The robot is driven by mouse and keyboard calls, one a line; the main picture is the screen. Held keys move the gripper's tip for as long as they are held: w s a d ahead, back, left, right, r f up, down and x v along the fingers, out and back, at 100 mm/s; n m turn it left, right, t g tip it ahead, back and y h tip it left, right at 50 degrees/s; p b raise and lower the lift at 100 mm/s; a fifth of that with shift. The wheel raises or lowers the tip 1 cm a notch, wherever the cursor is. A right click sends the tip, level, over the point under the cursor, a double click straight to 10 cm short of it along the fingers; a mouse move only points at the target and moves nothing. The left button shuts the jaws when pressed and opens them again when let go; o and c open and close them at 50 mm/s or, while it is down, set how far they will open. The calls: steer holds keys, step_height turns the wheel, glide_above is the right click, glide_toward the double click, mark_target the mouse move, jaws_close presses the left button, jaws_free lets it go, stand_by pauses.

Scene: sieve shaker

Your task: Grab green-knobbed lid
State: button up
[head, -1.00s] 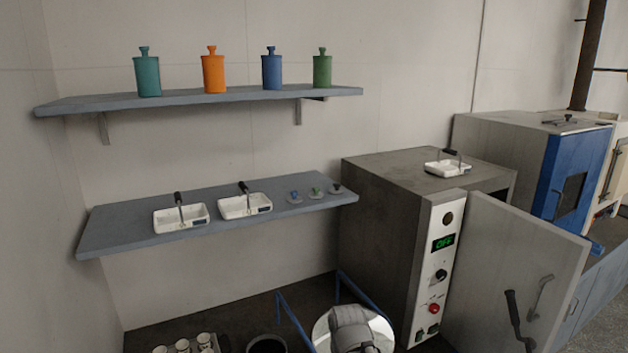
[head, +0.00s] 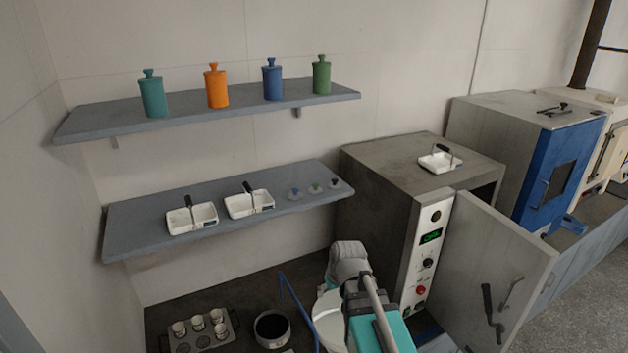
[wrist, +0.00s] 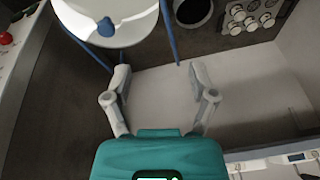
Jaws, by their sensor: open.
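The green-knobbed lid (head: 315,189) is a small pale disc with a green knob. It lies near the right end of the lower shelf (head: 150,238) in the head view, between a blue-knobbed lid (head: 294,193) and a black-knobbed lid (head: 334,184). My gripper (wrist: 160,70) shows in the wrist view with its two grey fingers wide apart and nothing between them. In the head view my arm is at the bottom centre, below the shelf, and the fingertips are not visible.
Two white trays with black handles (head: 191,218) (head: 250,203) stand left of the lids. An upper shelf (head: 205,110) with coloured bottles hangs above. A grey oven (head: 385,180) with its door (head: 490,270) open stands right. A black pot (head: 272,328) and cups are below.

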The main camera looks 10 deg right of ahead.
steer(key=w+r+n+t+y+p, duration=0.1)
steer(key=w+r+t, duration=0.35)
steer(key=w, duration=0.35)
steer(key=w+r+t+y, duration=0.1)
steer(key=w+r+t, duration=0.2)
steer(key=w+r, duration=0.35)
steer(key=t+h, duration=0.1)
steer(key=t, duration=0.4)
glide_toward(316, 185)
steer(key=s, duration=0.2)
steer(key=s+r, duration=0.1)
steer(key=shift+d+m, duration=0.3)
steer(key=shift+m, duration=0.1)
steer(key=shift+b+x, duration=0.85)
steer(key=shift+x, duration=3.55)
steer(key=shift+d+f, duration=0.1)
steer(key=shift+b+x, duration=0.6)
steer(key=shift+x, duration=2)
steer(key=shift+f, duration=0.15)
